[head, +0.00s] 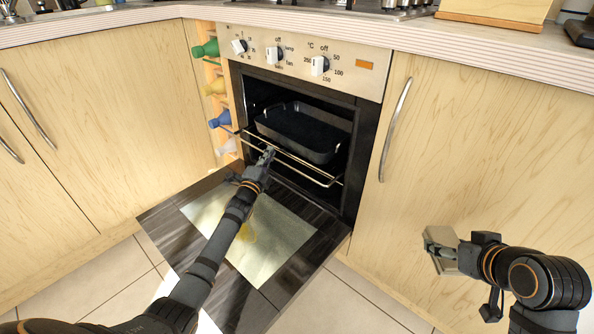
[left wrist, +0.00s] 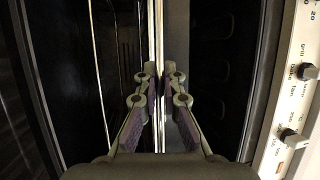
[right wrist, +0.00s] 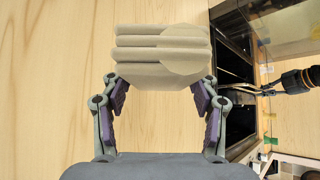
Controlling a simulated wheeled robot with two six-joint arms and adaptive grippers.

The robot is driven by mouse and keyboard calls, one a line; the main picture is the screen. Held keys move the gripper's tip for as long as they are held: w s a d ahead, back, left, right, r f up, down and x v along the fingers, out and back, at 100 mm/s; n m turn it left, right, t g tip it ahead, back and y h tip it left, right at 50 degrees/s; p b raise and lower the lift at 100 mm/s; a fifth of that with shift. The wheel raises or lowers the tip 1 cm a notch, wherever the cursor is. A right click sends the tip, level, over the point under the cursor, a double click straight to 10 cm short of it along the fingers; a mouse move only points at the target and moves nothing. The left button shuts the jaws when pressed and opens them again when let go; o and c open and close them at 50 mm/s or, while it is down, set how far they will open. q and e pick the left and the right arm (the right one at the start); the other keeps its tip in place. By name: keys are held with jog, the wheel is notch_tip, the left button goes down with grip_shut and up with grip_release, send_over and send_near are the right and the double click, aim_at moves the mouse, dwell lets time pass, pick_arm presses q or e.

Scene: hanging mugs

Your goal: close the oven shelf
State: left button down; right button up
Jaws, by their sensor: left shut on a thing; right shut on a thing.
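The oven shelf (head: 300,165) is a thin metal wire rack whose front rails stand out from the open oven cavity. A dark roasting tin (head: 300,133) sits inside, above the rails. My left gripper (head: 267,156) is at the shelf's front rail, left of its middle. In the left wrist view its fingers (left wrist: 160,92) are shut on the bright rail. My right gripper (head: 453,250) is low in front of the right cupboard, away from the shelf. It is shut on a beige ribbed block (right wrist: 162,50), which shows beyond its fingers in the right wrist view.
The oven door (head: 270,245) is folded down below my left arm. Knobs (head: 319,65) line the panel above. A bottle rack (head: 207,85) stands left of the oven, a cupboard with a curved handle (head: 395,130) right. Free tiled floor (head: 345,300) lies between the door and my right arm.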

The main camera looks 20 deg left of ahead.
pick_arm(q)
jog(key=w+d+b, duration=0.1)
jog(key=w+b, duration=0.1)
jog(key=w, duration=0.1)
jog(key=w+d+b, duration=0.2)
jog(key=w, duration=0.2)
jog(key=w+d+b, duration=0.1)
jog(key=w+b, duration=0.2)
jog(key=shift+w+d, duration=0.15)
jog(key=shift+w, duration=0.05)
jog(key=c, duration=1.5)
grip_release()
jog(key=shift+s, duration=0.1)
jog(key=shift+o, duration=0.2)
